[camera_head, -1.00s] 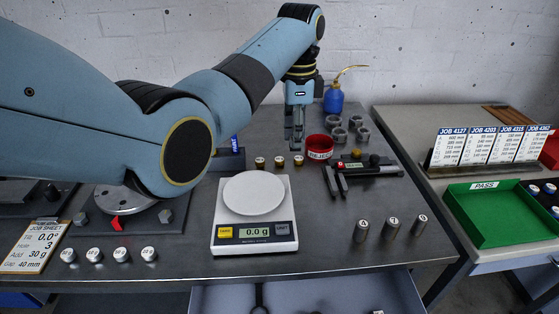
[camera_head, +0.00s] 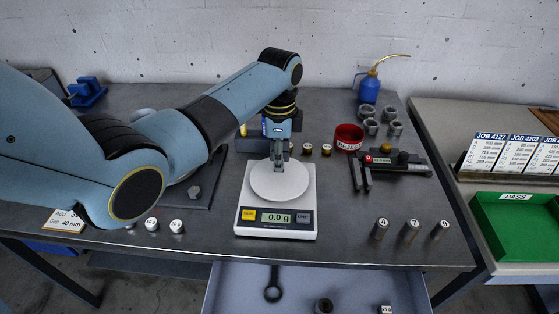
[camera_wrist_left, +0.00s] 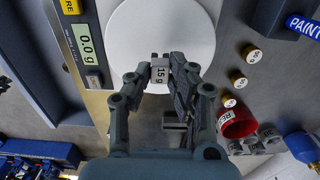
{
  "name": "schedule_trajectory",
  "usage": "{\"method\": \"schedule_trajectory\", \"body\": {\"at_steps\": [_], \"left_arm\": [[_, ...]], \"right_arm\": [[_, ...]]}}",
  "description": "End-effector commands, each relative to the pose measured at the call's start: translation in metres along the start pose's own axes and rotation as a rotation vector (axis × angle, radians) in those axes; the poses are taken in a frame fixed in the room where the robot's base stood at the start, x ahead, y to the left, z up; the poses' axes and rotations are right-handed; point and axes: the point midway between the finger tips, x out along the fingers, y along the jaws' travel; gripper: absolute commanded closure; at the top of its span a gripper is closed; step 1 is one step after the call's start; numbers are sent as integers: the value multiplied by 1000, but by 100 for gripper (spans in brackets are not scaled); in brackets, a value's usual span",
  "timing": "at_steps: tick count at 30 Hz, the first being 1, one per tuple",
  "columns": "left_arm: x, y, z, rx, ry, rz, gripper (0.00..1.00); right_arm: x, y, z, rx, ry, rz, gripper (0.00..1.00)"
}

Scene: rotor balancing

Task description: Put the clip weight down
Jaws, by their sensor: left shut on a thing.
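My left gripper (camera_head: 279,165) is over the round white pan (camera_head: 282,187) of the digital scale (camera_head: 305,223), fingers pointing down. In the left wrist view it is shut on the clip weight (camera_wrist_left: 159,73), a small grey block marked 15 g, held between the fingertips. Behind the weight lies the white pan (camera_wrist_left: 185,25). The scale display (camera_head: 276,217) reads 0.0 g. The fingers hide the weight in the head view, and I cannot tell how large the gap to the pan is. My right gripper is not in view.
An open drawer (camera_head: 345,285) lies below the front edge.

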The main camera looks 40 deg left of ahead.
Motion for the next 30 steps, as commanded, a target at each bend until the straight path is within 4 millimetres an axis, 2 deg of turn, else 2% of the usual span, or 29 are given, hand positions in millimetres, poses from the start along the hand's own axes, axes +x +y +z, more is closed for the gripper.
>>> {"method": "schedule_trajectory", "body": {"at_steps": [3, 5, 15, 16, 21, 30], "left_arm": [[17, 0, 0, 0, -1, 2, 100], [21, 0, -1, 0, 0, 0, 100], [24, 0, -1, 0, 0, 0, 100], [25, 0, -1, 0, 0, 0, 80], [24, 0, -1, 0, 1, 0, 58], [22, 0, -1, 0, 1, -1, 58]], "right_arm": [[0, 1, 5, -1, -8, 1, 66], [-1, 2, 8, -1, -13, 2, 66], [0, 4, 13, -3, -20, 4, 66], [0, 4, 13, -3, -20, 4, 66], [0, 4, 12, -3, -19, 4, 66], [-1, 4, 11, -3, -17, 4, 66]]}}
